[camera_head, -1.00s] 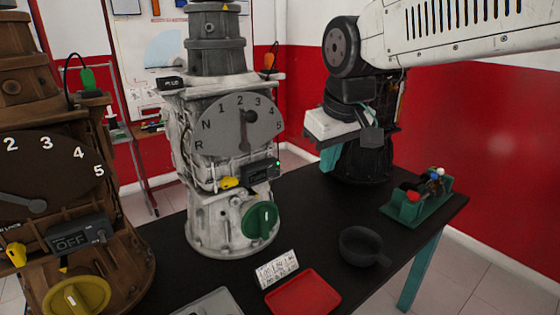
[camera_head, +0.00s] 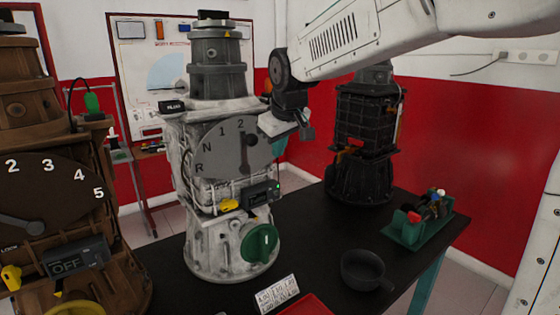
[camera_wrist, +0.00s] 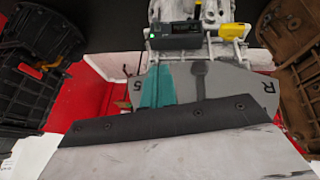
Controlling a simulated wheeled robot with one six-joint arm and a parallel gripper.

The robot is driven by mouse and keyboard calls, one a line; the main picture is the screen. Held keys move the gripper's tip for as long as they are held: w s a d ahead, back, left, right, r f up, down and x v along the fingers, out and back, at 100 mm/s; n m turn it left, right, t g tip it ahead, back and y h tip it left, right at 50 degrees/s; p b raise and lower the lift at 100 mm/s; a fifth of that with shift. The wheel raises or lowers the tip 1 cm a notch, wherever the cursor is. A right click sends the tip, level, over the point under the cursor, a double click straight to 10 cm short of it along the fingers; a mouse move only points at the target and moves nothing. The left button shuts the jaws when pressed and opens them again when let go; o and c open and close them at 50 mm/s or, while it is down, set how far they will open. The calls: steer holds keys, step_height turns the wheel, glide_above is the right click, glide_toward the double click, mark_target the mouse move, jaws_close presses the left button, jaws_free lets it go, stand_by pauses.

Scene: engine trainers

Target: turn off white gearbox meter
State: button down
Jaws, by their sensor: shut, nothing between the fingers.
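The white gearbox (camera_head: 205,235) stands upright on the black table with a grey dial on its front. Its meter (camera_head: 258,195) is a small dark box below the dial, with a lit green light at its right end. The meter (camera_wrist: 176,40) and its green light also show upside down in the wrist view. My gripper (camera_head: 268,150) is by the right side of the dial, above the meter and apart from it, covering the higher numbers. Its teal fingers (camera_wrist: 157,87) are shut and empty in the wrist view, over the dial.
A yellow connector (camera_head: 229,205) sits left of the meter, and a green knob (camera_head: 260,244) is below. A brown gearbox (camera_head: 120,240) stands left, a dark gearbox (camera_head: 365,145) behind right. A dark bowl (camera_head: 362,270) and green fixture (camera_head: 418,228) are on the table.

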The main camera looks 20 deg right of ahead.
glide_above(277, 193)
steer(key=f, duration=0.5)
steer(key=a+f, duration=0.1)
steer(key=f, duration=0.2)
steer(key=shift+s, duration=0.25)
steer(key=shift+s+d+f, duration=0.25)
steer(key=shift+f, duration=0.3)
steer(key=shift+s+d+f, duration=0.2)
steer(key=shift+f, duration=0.35)
steer(key=shift+s+d+f, duration=0.15)
steer(key=shift+f, duration=0.45)
steer(key=shift+s, duration=0.1)
